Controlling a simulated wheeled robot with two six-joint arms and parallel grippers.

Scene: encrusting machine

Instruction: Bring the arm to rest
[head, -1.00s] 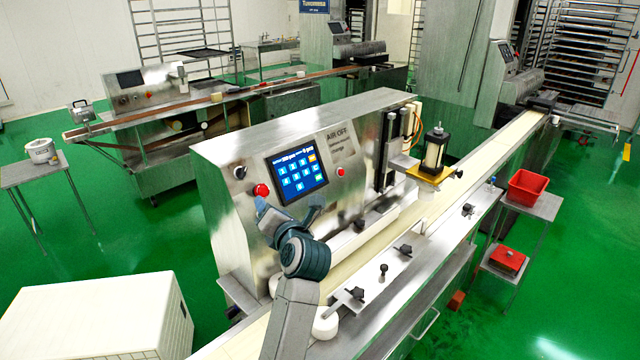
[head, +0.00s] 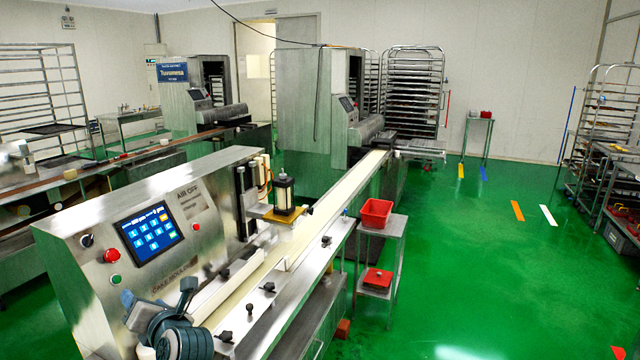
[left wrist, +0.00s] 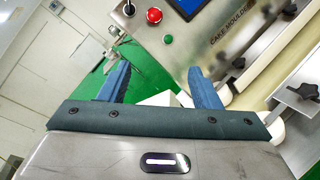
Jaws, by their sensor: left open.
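My left gripper (head: 158,300) is at the lower left of the head view, in front of the encrusting machine's steel front panel (head: 205,235). In the left wrist view its two blue fingers (left wrist: 160,88) stand wide apart with nothing between them. The panel carries a lit blue touchscreen (head: 151,234), a red button (head: 110,255) and a green button (head: 115,280). The red button (left wrist: 154,15) and green button (left wrist: 168,39) also show in the left wrist view, beyond the fingers. My right gripper is in neither view.
The conveyor belt (head: 330,205) runs from the machine towards the back. A steel stand to its right holds a red bin (head: 376,213) and a red box (head: 377,279). Green floor (head: 480,260) lies open at the right. Tray racks (head: 412,90) stand at the back wall.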

